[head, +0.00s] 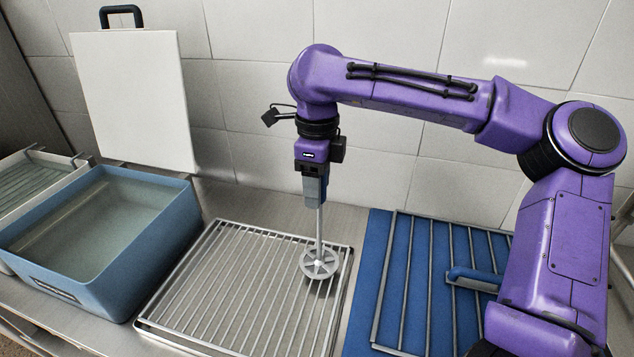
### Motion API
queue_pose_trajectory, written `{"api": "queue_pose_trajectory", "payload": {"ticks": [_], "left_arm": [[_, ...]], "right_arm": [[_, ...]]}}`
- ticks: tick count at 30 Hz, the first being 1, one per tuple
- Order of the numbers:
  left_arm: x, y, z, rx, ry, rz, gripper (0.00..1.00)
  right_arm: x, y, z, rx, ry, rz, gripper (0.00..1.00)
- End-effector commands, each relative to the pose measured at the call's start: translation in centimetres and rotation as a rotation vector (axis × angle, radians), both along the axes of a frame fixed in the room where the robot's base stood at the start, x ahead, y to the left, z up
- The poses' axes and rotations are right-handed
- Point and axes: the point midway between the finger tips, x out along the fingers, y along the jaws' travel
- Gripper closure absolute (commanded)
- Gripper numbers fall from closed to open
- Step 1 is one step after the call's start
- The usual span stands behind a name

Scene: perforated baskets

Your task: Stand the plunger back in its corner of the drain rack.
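The plunger is a thin upright grey rod (319,222) with a round, perforated disc (319,263) at its lower end. My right gripper (314,196) points straight down and is shut on the top of the rod. The disc is over the right side of the silver wire drain rack (215,290), toward its back right corner. I cannot tell whether the disc touches the bars or hangs just above them. The rest of the drain rack is bare. My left gripper is not in view.
A blue tank (130,262) of liquid stands left of the rack, with a white lid (135,100) upright behind it. On the right, a blue mat (380,245) carries another wire rack (432,235) and a blue handle (474,274). My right arm hides part of that side.

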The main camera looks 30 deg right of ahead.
Motion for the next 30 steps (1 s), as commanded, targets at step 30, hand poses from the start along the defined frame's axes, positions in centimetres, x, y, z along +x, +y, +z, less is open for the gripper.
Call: {"api": "queue_pose_trajectory", "payload": {"ticks": [30], "left_arm": [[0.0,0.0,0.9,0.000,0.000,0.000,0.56]], "right_arm": [[0.0,0.0,12.4,-0.001,0.001,-0.001,0.46]]}}
